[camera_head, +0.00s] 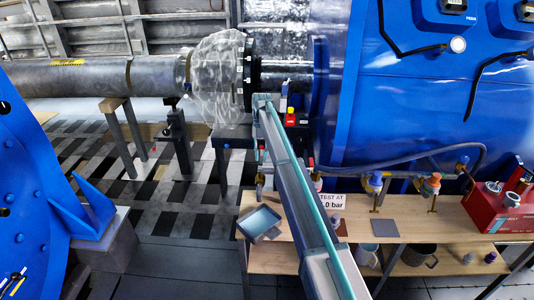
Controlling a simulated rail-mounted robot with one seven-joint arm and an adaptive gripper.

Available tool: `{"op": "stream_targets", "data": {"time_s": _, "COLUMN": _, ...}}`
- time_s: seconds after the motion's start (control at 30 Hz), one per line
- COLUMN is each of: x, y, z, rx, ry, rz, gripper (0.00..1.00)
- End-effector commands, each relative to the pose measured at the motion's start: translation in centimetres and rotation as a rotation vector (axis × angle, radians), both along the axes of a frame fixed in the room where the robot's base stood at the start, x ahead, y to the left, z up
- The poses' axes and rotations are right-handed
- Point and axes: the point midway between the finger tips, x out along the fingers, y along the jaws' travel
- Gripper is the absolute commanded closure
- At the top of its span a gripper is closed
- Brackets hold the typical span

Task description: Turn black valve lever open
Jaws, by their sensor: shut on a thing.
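My arm (297,190) crosses the middle of the head view from the lower edge up to the pipe flange. I cannot make out my gripper; the arm seems to hide it. I cannot pick out a black valve lever with certainty. Small brass valve fittings stand along the back of the wooden bench: one left of my arm (260,180), one just right of it (317,180), an orange-and-blue one (375,182) and another orange-topped one (431,185). What lies behind my arm is hidden.
The wooden bench (460,218) carries a "TEST AT" sign (333,201), a grey-blue tray (259,222), a dark square plate (384,228) and a red box (500,209). A large blue housing (400,110) rises behind. A wrapped pipe coupling (216,80) stands at upper left.

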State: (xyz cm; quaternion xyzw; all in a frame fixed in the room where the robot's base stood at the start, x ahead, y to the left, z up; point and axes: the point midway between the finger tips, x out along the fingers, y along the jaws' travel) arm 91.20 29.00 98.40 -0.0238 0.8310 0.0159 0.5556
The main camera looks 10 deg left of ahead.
Motion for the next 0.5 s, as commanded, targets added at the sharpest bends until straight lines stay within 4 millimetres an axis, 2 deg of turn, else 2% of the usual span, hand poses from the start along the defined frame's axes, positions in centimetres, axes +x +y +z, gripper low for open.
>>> {"op": "stream_targets", "data": {"time_s": 0.33, "x": 0.02, "y": 0.12, "z": 0.04, "rx": 0.002, "ry": 0.000, "rz": 0.007, "gripper": 1.00}}
{"op": "stream_targets", "data": {"time_s": 0.37, "x": 0.02, "y": 0.12, "z": 0.04, "rx": 0.002, "ry": 0.000, "rz": 0.007, "gripper": 0.79}}
{"op": "stream_targets", "data": {"time_s": 0.5, "x": 0.02, "y": 0.12, "z": 0.03, "rx": 0.001, "ry": 0.000, "rz": 0.006, "gripper": 0.56}}
